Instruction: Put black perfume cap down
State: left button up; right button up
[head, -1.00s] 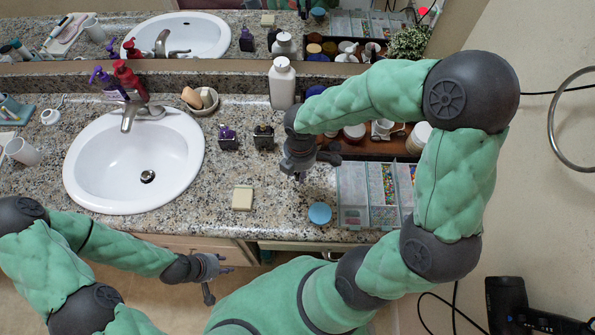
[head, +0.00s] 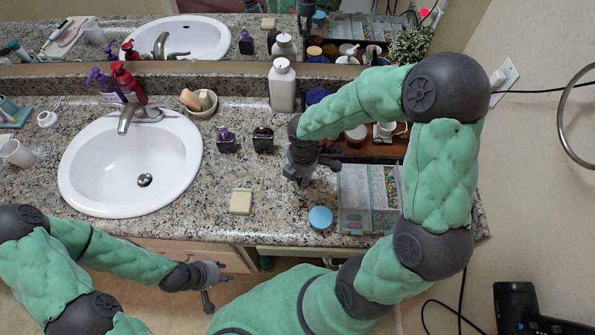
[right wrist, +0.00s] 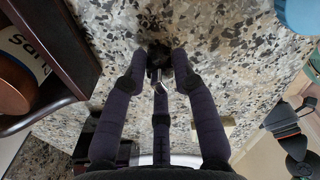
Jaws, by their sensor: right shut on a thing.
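My right gripper (head: 302,178) is low over the counter, between the dark perfume bottle and the open organizer box. In the right wrist view its fingers (right wrist: 158,72) close around a small black perfume cap (right wrist: 159,52), with a silvery part below it. The fingers partly hide the cap, and I cannot tell whether it touches the counter. In the head view the cap is too small to make out. The dark perfume bottle (head: 263,139) stands upright left of this gripper, beside a purple bottle (head: 226,140). My left gripper (head: 212,287) is open and empty in front of the counter.
The speckled counter (head: 275,190) is clear between the bottles and a beige soap bar (head: 241,202). A blue round lid (head: 320,217) lies near the front edge. The organizer box (head: 354,200) and a wooden tray (head: 365,151) are to the right. The sink (head: 100,165) is left.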

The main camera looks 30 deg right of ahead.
jog(key=o, duration=0.8)
jog(key=shift+f, duration=0.1)
notch_tip(320, 180, up, 12)
jog(key=p, duration=0.5)
jog(key=shift+r, duration=0.2)
